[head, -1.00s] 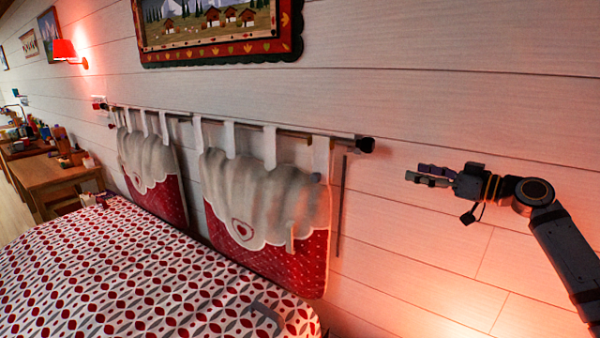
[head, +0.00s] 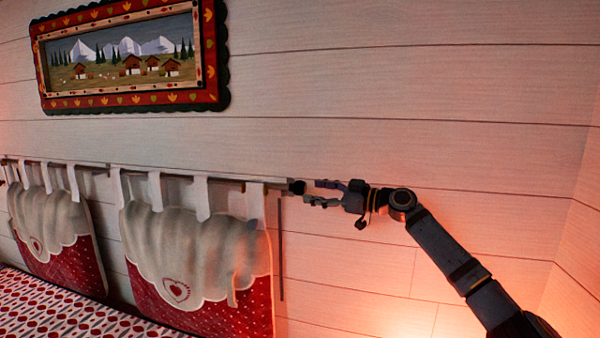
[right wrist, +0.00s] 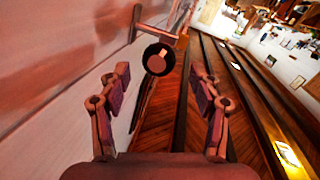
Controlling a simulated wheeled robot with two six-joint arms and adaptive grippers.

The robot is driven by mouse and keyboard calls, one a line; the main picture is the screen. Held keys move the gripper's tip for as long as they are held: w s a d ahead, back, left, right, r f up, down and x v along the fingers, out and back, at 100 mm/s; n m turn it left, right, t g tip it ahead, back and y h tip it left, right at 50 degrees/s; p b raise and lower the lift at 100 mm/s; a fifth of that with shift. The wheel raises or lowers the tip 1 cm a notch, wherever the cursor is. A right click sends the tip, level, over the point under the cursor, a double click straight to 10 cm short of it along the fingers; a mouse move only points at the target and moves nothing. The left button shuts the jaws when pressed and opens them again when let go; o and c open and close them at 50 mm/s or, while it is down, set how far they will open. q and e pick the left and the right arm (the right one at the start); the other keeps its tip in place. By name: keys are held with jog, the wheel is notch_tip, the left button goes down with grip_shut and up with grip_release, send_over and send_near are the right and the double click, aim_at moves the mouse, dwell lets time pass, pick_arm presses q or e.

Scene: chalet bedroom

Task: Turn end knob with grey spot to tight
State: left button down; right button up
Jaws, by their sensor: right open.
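The black end knob (head: 297,187) sits at the right end of the curtain-style rod (head: 230,180) on the white plank wall. In the right wrist view the round dark knob (right wrist: 158,59) faces me, centred between and a little beyond the fingertips. I cannot make out a grey spot on it. My right gripper (head: 313,192) is open and empty, just to the right of the knob, its fingers pointing left at it. It also shows open in the right wrist view (right wrist: 160,75), with one finger on each side. My left gripper is not in view.
Two red and white cushions (head: 253,290) hang from the rod by white tabs. A framed chalet picture (head: 220,60) hangs above. A thin dark strip (head: 281,250) runs down the wall below the knob. The bed (head: 60,315) is at lower left.

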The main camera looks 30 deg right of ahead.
aim_at(305, 188)
jog(key=p+x, duration=0.3)
jog(key=x, duration=0.1)
jog(key=shift+w+a+r, duration=0.1)
jog(key=shift+w+r, duration=0.05)
jog(key=shift+w, duration=0.2)
jog(key=shift+w+a, duration=0.2)
jog(key=shift+w, duration=0.05)
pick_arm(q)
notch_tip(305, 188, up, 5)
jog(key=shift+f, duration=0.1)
pick_arm(e)
jog(key=shift+d, duration=0.1)
jog(key=shift+c, duration=0.8)
jog(key=c, duration=1)
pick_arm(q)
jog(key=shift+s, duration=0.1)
